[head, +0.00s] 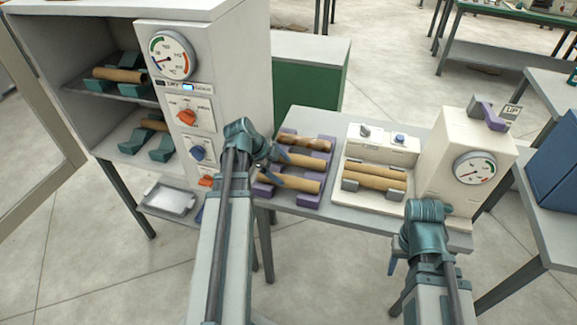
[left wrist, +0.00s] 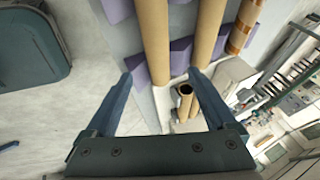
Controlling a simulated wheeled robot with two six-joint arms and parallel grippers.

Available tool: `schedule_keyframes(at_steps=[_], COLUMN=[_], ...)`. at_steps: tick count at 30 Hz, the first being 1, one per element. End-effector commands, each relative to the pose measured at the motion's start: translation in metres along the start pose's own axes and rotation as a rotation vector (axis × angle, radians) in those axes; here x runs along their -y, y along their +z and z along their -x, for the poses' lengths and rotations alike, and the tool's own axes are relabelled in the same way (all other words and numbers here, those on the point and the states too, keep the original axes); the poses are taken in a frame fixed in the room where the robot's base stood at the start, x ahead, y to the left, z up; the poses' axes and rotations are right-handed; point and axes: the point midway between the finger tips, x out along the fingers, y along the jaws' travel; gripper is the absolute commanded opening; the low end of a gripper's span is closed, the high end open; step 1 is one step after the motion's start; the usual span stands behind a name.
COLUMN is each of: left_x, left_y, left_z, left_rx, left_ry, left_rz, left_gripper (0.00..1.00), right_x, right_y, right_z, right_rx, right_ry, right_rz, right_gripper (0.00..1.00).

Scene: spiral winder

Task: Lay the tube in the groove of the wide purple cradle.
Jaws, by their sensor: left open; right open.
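The wide purple cradle (head: 325,146) stands at the left of the grey table. Three tan tubes lie across it: a back tube with brown bands (head: 306,142), a middle tube (head: 303,160) and a front tube (head: 296,183). In the left wrist view the cradle's purple blocks (left wrist: 181,56) show under the near tube (left wrist: 151,40), the middle tube (left wrist: 207,32) and the banded tube (left wrist: 242,28).
A white machine (head: 350,157) with two tan rolls (head: 376,176) stands right of the cradle. A tall cabinet (head: 205,45) at left holds teal cradles (head: 160,149) on shelves. A white tray (head: 171,200) sits low.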

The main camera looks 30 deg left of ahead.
Motion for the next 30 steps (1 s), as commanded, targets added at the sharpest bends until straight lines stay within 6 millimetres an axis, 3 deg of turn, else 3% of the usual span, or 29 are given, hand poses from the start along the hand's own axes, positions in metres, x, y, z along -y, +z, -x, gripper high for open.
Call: schedule_keyframes(at_steps=[1, 9, 30], left_x=[0.002, 0.001, 0.0], left_y=[-0.002, -0.001, 0.0], left_z=[0.016, 0.044, 0.051], left_rx=[0.001, 0.0, 0.0], left_ry=[-0.001, 0.0, 0.0], left_rz=[0.001, 0.001, 0.0], left_gripper=[0.9, 0.9, 0.9], right_x=[-0.001, -0.004, -0.004], right_y=[0.001, 0.002, 0.003], right_z=[0.015, 0.038, 0.044], right_rx=[0.0, 0.0, 0.0], right_ry=[0.0, 0.0, 0.0], right_rz=[0.0, 0.0, 0.0], right_gripper=[0.5, 0.5, 0.5])
